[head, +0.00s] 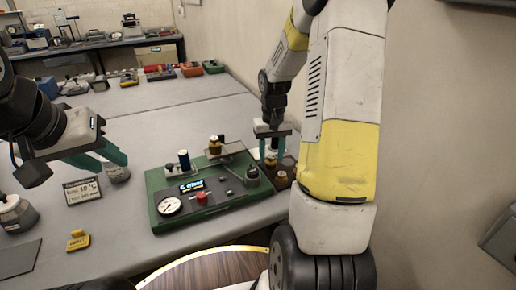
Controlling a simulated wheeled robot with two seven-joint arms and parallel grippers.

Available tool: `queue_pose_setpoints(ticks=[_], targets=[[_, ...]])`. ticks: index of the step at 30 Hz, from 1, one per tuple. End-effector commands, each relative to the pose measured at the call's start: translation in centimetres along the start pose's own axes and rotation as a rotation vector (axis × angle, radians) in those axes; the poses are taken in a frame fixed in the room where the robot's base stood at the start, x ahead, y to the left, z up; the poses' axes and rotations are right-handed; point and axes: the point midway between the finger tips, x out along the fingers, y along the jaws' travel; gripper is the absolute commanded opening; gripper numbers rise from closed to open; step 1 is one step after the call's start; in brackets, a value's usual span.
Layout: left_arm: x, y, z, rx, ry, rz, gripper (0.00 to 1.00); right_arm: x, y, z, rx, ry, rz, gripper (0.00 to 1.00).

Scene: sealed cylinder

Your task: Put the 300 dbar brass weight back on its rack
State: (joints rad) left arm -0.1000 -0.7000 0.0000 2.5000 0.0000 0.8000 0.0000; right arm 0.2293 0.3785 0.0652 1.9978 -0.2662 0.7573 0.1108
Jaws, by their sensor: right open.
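A brass weight (214,146) stands on the plate of the green test unit (165,222), and its marking is too small to read. The dark wooden rack (292,161) lies right of the unit, partly hidden behind my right arm. Brass weights (282,178) sit on it. My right gripper (271,161) points down over the rack, open, its teal fingers on either side of a small brass piece. I cannot tell whether they touch it. My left gripper (115,162) is at the left with its teal fingers apart, above a grey cylinder (118,175).
Colored cases (191,69) line the back edge. The middle of the grey table is clear.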

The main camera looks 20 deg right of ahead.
Motion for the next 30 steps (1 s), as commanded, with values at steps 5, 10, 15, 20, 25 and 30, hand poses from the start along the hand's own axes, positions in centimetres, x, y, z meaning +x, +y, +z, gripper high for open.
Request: queue_pose_setpoints(ticks=[5, 10, 15, 20, 25, 30], targets=[[0.0, 0.0, 0.0, 0.0, 0.0, 0.0, 0.36, -4.0, 0.0, -0.1, 0.0, 0.007, 0.001, 0.44], [0.0, 0.0, 0.0, 0.0, 0.0, 0.0, 0.36, -7.5, 0.0, -0.1, -0.001, 0.006, 0.001, 0.44], [0.0, 0.0, 0.0, 0.0, 0.0, 0.0, 0.36, -9.9, 0.0, -0.1, 0.0, 0.004, 0.0, 0.44], [0.0, 0.0, 0.0, 0.0, 0.0, 0.0, 0.36, -11.2, -0.3, 0.3, -0.004, 0.012, -0.002, 0.44], [0.0, 0.0, 0.0, 0.0, 0.0, 0.0, 0.36, -14.3, -1.9, 2.8, -0.025, 0.089, -0.017, 0.44], [0.0, 0.0, 0.0, 0.0, 0.0, 0.0, 0.36, -18.0, -4.4, 7.5, -0.057, 0.214, -0.052, 0.44]])
